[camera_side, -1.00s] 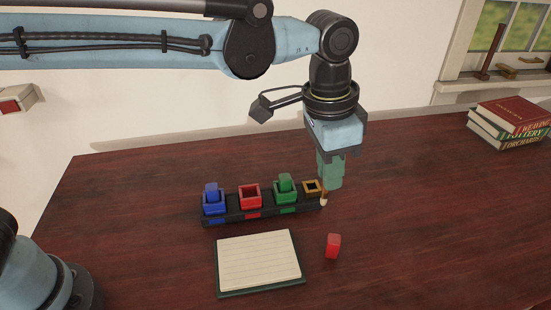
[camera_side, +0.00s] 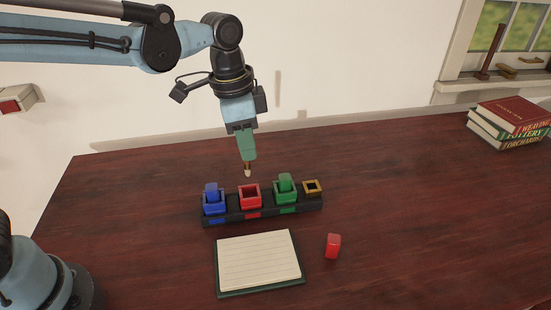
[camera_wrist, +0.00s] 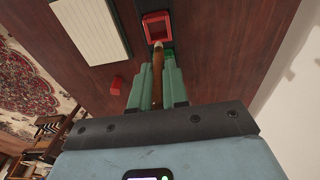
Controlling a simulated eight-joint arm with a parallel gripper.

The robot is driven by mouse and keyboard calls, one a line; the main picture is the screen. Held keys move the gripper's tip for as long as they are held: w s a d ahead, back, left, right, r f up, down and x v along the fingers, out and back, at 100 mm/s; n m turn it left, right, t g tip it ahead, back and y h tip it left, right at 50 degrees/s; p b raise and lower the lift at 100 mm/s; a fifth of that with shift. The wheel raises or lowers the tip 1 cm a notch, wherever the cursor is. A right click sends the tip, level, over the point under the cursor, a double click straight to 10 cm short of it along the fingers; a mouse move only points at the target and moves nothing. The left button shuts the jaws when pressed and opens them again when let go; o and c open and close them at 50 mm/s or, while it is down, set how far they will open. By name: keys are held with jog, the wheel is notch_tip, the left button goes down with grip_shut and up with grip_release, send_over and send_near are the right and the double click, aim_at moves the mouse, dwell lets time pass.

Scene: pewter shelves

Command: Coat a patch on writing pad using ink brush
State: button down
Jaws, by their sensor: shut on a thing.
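My gripper (camera_side: 246,158) is shut on the ink brush (camera_side: 247,172), whose pale tip points down above the red open pot. The brush also shows between my green fingers in the wrist view (camera_wrist: 157,65). The red pot (camera_side: 250,204) is open at the top and sits in the dark rack (camera_side: 268,213). The writing pad (camera_side: 258,262), with a lined cream page and dark green edge, lies in front of the rack. Its page looks blank. It shows at upper left in the wrist view (camera_wrist: 90,28).
A blue pot (camera_side: 213,206) and a green pot (camera_side: 288,200), each with a coloured block in it, flank the red pot. An empty brass-coloured square holder (camera_side: 312,187) is at the rack's right end. A red block (camera_side: 333,245) lies right of the pad. Books (camera_side: 508,122) are stacked far right.

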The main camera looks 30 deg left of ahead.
aim_at(249, 168)
jog(key=shift+f, duration=2.75)
jog(key=shift+f, duration=0.6)
jog(key=shift+r, duration=3.6)
